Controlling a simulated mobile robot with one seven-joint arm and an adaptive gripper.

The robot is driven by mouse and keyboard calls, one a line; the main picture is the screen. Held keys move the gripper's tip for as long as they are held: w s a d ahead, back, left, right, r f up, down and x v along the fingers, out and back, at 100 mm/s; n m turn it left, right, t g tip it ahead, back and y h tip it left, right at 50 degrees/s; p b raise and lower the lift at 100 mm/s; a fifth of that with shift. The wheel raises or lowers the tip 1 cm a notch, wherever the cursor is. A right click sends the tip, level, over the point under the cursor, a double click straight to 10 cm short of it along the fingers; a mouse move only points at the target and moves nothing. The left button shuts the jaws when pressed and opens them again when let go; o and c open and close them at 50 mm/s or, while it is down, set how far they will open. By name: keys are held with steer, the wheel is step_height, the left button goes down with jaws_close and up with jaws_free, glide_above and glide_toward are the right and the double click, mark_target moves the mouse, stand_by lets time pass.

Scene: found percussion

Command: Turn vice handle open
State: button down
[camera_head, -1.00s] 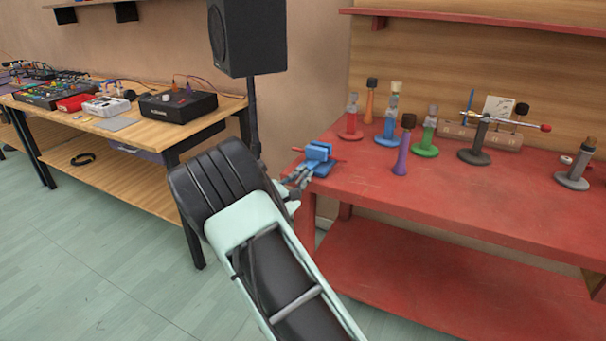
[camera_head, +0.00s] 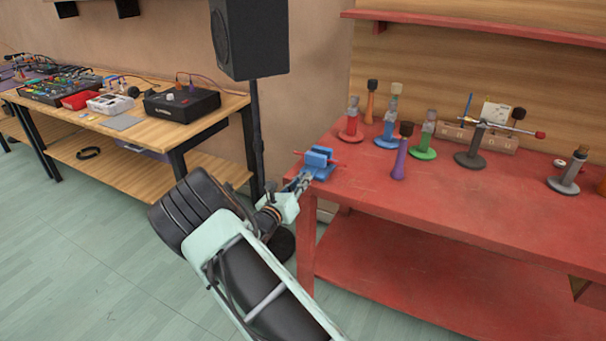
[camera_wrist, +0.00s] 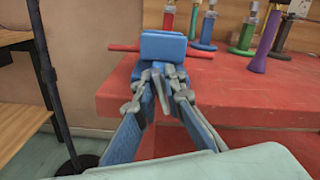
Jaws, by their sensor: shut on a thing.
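The blue vice (camera_head: 318,160) sits at the left front corner of the red bench (camera_head: 470,215). In the wrist view the vice (camera_wrist: 163,47) is straight ahead, with a red bar (camera_wrist: 195,53) sticking out on both sides at its far end. My gripper (camera_head: 304,180) reaches the near side of the vice at the bench edge. In the wrist view my gripper (camera_wrist: 163,78) has its fingers close together around a grey handle (camera_wrist: 168,74) in front of the vice. The fingers hide much of the handle.
A black speaker stand (camera_head: 256,130) rises left of the bench. A wooden table (camera_head: 140,130) with electronics is farther left.

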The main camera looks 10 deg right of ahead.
steer(key=n+p, duration=0.3)
steer(key=n, duration=0.2)
steer(key=shift+a+n, duration=0.15)
steer(key=shift+n, duration=0.25)
steer(key=n, duration=0.2)
steer(key=n+p, duration=0.2)
steer(key=n, duration=0.1)
steer(key=shift+w+f+n, duration=0.1)
steer(key=shift+f+n, duration=0.2)
steer(key=c, duration=2)
jaws_free()
steer(key=shift+a, duration=0.1)
steer(key=shift+v, duration=4)
